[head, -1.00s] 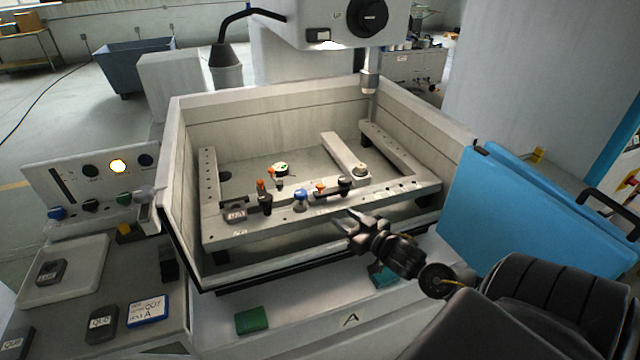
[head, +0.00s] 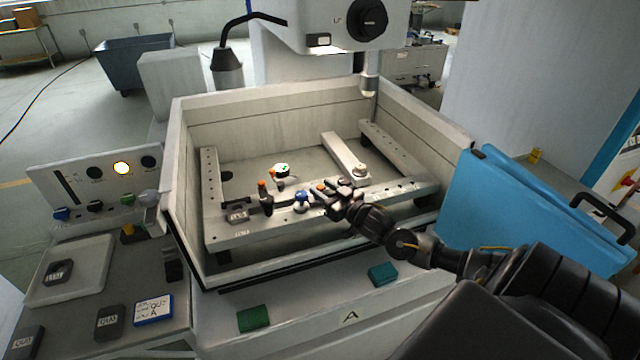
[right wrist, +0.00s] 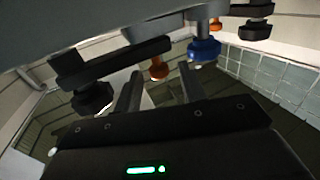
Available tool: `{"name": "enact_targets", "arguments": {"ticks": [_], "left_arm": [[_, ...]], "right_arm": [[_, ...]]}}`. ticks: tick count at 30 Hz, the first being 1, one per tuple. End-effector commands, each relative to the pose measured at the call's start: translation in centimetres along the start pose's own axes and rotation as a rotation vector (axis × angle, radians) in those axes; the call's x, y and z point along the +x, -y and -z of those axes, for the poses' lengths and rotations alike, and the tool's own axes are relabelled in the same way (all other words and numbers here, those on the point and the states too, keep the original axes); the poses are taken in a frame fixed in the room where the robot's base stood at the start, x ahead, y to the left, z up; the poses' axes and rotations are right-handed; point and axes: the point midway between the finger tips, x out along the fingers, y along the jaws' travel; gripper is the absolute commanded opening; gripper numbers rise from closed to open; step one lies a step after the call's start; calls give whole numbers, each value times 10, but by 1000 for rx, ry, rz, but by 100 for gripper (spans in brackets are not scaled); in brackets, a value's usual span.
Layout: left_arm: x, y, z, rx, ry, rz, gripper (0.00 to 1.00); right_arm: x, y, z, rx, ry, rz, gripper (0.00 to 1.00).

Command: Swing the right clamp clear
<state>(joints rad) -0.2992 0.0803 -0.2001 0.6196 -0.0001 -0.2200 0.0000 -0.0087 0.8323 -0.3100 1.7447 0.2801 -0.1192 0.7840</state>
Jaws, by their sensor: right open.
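The right clamp, a dark bar with an orange tip (head: 320,187), sits on the front rail (head: 280,226) of the work tank, partly hidden by my right gripper (head: 334,198). In the right wrist view its dark bar (right wrist: 125,60) and black knob (right wrist: 91,97) show, with the orange tip (right wrist: 158,69) beyond and between the fingers. My right gripper (right wrist: 160,92) is open, close to the clamp; I cannot tell whether it touches. A blue knob (head: 301,200) stands left of the clamp, and the left clamp (head: 265,198) farther left. My left gripper is not in view.
The tank wall (head: 300,270) runs along the front. Green (head: 253,318) and teal (head: 383,275) blocks lie on the front ledge. A blue panel (head: 520,215) stands right. A side bench with plates is at left.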

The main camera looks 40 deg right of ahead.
Motion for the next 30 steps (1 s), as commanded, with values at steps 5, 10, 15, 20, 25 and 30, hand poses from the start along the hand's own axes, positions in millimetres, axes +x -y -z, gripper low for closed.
{"name": "enact_targets", "arguments": {"ticks": [5, 10, 15, 20, 25, 30], "left_arm": [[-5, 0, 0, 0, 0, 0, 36], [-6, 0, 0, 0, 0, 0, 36], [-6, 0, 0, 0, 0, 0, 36], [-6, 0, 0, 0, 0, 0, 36], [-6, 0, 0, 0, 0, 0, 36], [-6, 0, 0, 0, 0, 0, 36]], "right_arm": [[16, 0, 1, 0, 0, -1, 41], [20, 0, 0, 0, 1, -1, 41], [20, 0, -1, 0, 1, 0, 41], [20, 0, 0, 0, 1, 0, 22], [20, 0, 0, 0, 1, 0, 0], [20, 0, 0, 0, 1, 0, 0]]}}
